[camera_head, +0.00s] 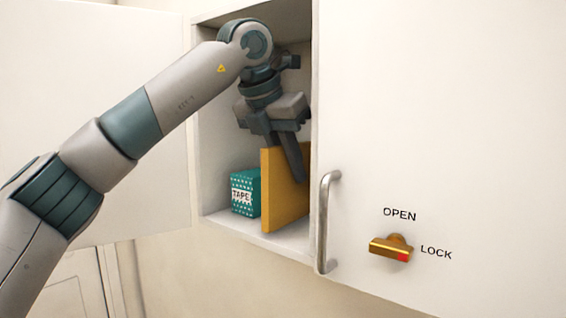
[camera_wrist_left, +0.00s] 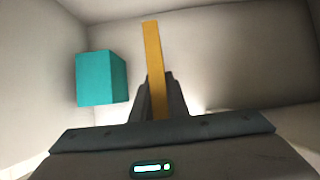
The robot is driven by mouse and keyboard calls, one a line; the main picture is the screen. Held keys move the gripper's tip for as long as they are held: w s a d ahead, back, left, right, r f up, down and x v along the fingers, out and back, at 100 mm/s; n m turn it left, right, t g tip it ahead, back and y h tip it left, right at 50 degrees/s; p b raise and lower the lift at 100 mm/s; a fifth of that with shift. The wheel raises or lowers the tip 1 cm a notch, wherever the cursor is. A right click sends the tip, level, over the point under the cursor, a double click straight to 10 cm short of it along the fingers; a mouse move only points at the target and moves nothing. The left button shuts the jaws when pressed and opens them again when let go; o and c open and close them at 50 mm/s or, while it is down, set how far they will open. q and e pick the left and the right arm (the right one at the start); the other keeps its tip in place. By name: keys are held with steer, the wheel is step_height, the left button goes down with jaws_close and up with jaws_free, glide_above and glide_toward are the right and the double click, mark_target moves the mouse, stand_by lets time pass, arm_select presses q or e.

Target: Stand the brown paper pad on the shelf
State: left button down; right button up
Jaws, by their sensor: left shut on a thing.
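The pad (camera_head: 281,203) is a flat mustard-brown slab inside the open cabinet. It stands upright on edge, its lower edge at or just above the shelf (camera_head: 232,219); I cannot tell whether it touches. My left gripper (camera_head: 285,152) reaches down from above and is shut on the upper part of the pad. In the left wrist view, the pad (camera_wrist_left: 152,48) shows as a narrow upright strip between the two fingers (camera_wrist_left: 158,88). My right gripper is not in view.
A teal box marked TAPE (camera_head: 246,192) stands on the shelf just left of the pad, also seen in the left wrist view (camera_wrist_left: 100,78). A closed door (camera_head: 450,120) with a metal handle (camera_head: 327,222) and brass lock knob (camera_head: 391,248) borders the opening on the right.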

arm_select(q)
steer(key=shift+w+d+f, duration=0.3)
steer(key=shift+w+d, duration=0.2)
steer(key=shift+w, duration=0.2)
steer(key=shift+w+d+f, duration=0.25)
steer(key=shift+w+d, duration=0.25)
steer(key=shift+w, duration=0.2)
steer(key=c, duration=1.6)
jaws_free()
steer(key=shift+c, duration=0.2)
steer(key=b+v, duration=0.3)
steer(key=v, duration=0.3)
steer(key=shift+s+r, duration=0.15)
steer(key=shift+r, duration=0.05)
steer(key=shift+s+a+r, duration=0.2)
steer(key=shift+s+r, duration=0.05)
steer(key=shift+r, duration=0.25)
